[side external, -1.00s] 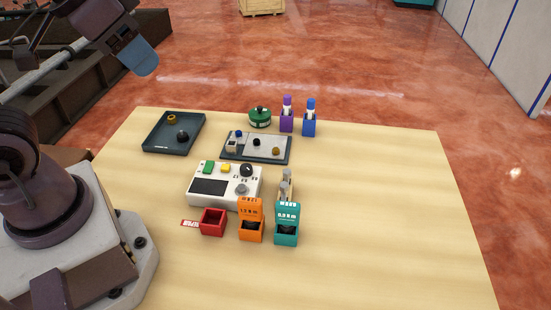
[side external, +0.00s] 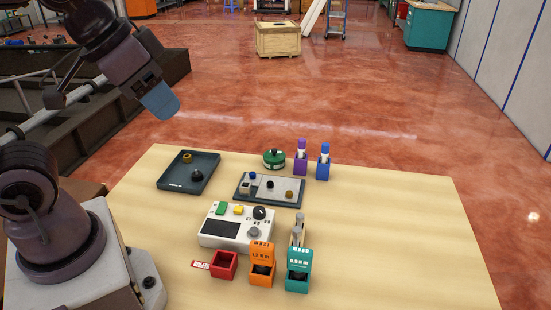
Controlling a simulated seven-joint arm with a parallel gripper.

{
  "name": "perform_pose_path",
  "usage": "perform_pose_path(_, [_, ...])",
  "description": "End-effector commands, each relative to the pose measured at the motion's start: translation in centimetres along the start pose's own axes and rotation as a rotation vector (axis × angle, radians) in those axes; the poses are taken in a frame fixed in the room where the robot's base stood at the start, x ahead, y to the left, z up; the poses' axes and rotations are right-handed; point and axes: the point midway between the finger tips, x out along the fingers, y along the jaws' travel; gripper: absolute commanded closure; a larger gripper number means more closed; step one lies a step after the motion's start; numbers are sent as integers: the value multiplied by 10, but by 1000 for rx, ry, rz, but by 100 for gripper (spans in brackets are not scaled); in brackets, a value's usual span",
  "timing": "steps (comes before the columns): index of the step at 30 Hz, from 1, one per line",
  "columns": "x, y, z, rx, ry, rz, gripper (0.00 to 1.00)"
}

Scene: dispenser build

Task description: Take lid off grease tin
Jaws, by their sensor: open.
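The grease tin (side external: 274,162) is a small round green tin near the back edge of the table. Its green lid (side external: 274,154) has a dark knob on top and appears to sit on the tin. My gripper (side external: 163,102) is up and to the left of the tin, above the table's back left corner. Its blue end points down to the right. It is open, holds nothing that I can see, and is well apart from the tin.
Purple and blue markers in holders (side external: 301,160) stand close to the tin's right. A grey parts tray (side external: 270,200) lies in front of it, and a dark tray (side external: 172,178) to its left. A white device (side external: 222,228) and small boxes stand nearer. The table's right side is clear.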

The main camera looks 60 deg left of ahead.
Motion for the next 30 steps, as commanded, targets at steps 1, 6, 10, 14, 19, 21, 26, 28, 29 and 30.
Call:
perform_pose_path(1, [0,0,0,0,0,0,57])
perform_pose_path(6, [0,0,0,0,0,0,57])
perform_pose_path(10, [0,0,0,0,0,0,57])
perform_pose_path(14, [0,0,0,0,0,0,28])
perform_pose_path(19, [0,0,0,0,0,0,8])
perform_pose_path(21, [0,0,0,0,0,0,8])
perform_pose_path(26, [3,-1,0,-5,-13,-3,8])
perform_pose_path(28, [11,-2,2,-11,-53,-5,8])
perform_pose_path(29, [16,-3,3,-15,-78,-7,8])
perform_pose_path(30, [22,-5,2,-21,-110,-8,8])
